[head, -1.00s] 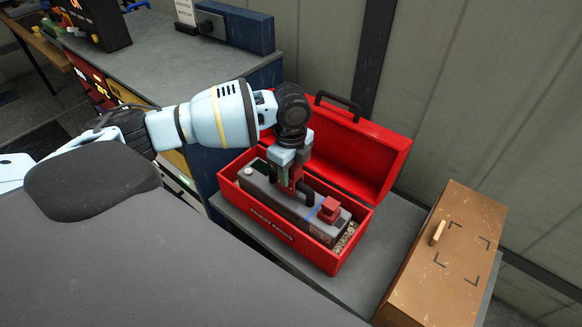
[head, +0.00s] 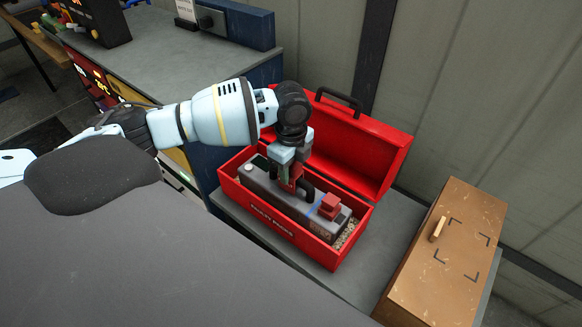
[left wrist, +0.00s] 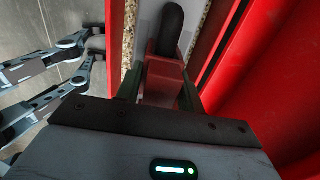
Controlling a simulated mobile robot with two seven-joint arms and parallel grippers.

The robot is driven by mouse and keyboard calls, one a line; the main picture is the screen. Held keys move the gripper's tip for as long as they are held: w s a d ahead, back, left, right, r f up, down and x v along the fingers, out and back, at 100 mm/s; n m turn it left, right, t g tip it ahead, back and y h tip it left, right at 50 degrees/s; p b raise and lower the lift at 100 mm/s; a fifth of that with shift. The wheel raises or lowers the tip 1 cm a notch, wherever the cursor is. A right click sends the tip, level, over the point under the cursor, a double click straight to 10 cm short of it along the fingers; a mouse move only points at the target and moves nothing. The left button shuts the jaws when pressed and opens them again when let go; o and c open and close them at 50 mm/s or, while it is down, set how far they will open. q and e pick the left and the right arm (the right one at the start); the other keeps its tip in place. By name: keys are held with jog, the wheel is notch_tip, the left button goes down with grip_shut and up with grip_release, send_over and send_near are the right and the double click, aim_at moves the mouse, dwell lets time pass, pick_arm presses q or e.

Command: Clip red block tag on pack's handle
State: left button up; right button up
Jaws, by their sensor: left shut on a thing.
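The grey pack (head: 273,192) lies inside an open red box (head: 275,232), with its black handle (head: 307,191) standing up from its top. My left gripper (head: 288,171) points down over the pack and is shut on the red block tag (head: 296,176). The tag is at the handle; in the left wrist view the tag (left wrist: 165,73) sits between the fingers and meets the black handle (left wrist: 172,28). Whether the tag is fully around the handle cannot be told. My right gripper is not seen in the head view.
A red block (head: 329,206) and a blue strip sit on the pack's right end. The box's red lid (head: 375,150) stands open behind. A brown case (head: 450,250) lies to the right. A grey-topped workbench (head: 165,60) is behind left.

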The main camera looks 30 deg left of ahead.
pick_arm(q)
jog(key=shift+f, duration=0.35)
dwell(0.5)
jog(key=o, duration=1.1)
jog(key=shift+c, duration=0.2)
jog(key=shift+r, duration=3.95)
jog(key=shift+r+p, duration=0.15)
jog(key=shift+p, duration=0.15)
